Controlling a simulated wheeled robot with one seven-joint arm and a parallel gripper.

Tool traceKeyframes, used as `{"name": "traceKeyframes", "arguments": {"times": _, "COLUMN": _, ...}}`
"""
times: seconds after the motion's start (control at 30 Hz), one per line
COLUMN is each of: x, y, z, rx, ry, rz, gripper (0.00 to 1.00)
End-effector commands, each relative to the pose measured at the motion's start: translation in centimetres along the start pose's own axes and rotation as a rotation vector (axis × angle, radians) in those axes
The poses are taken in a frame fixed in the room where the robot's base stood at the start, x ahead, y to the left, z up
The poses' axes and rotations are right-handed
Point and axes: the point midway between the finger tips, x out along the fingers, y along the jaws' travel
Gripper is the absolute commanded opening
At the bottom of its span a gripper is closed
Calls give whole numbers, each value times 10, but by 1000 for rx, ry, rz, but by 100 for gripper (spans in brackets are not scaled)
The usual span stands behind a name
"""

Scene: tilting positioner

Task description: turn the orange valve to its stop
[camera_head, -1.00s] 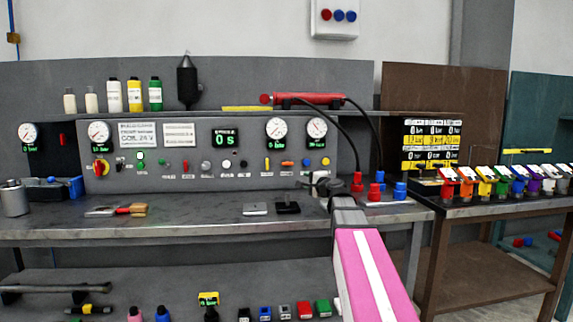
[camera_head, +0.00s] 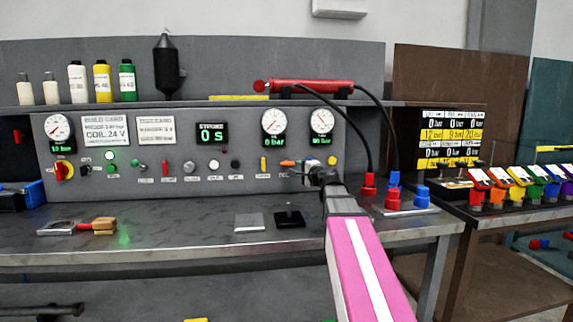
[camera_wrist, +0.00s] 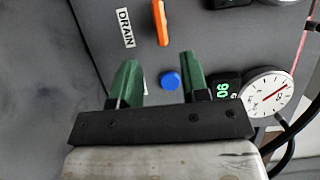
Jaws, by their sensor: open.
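The orange valve (camera_head: 289,163) is a slim lever on the grey panel, lying roughly horizontal in the head view, just left of my gripper (camera_head: 308,168). In the wrist view the orange valve (camera_wrist: 160,22) shows beyond the fingertips, beside a label reading DRAIN. My gripper (camera_wrist: 160,72) is open and empty, with two green fingers apart. A round blue button (camera_wrist: 170,80) shows on the panel between the fingers. No contact between the fingers and the valve is visible.
Gauges (camera_head: 274,121) sit above the valve. A yellow lever (camera_head: 263,164) is to its left. Red connectors (camera_head: 369,184) and dark hoses stand right of my arm. A black block with an upright pin (camera_head: 289,218) lies on the bench (camera_head: 180,232) below.

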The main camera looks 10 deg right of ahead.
Motion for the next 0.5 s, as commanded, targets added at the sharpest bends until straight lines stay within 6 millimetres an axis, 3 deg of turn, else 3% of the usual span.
{"name": "traceKeyframes", "arguments": {"times": 0.27, "x": 32, "y": 0, "z": -1, "rx": 0, "ry": -1, "rz": 0, "gripper": 42}}
{"name": "traceKeyframes", "arguments": {"times": 0.5, "x": 76, "y": 0, "z": -2, "rx": 0, "ry": -1, "rz": 0, "gripper": 42}}
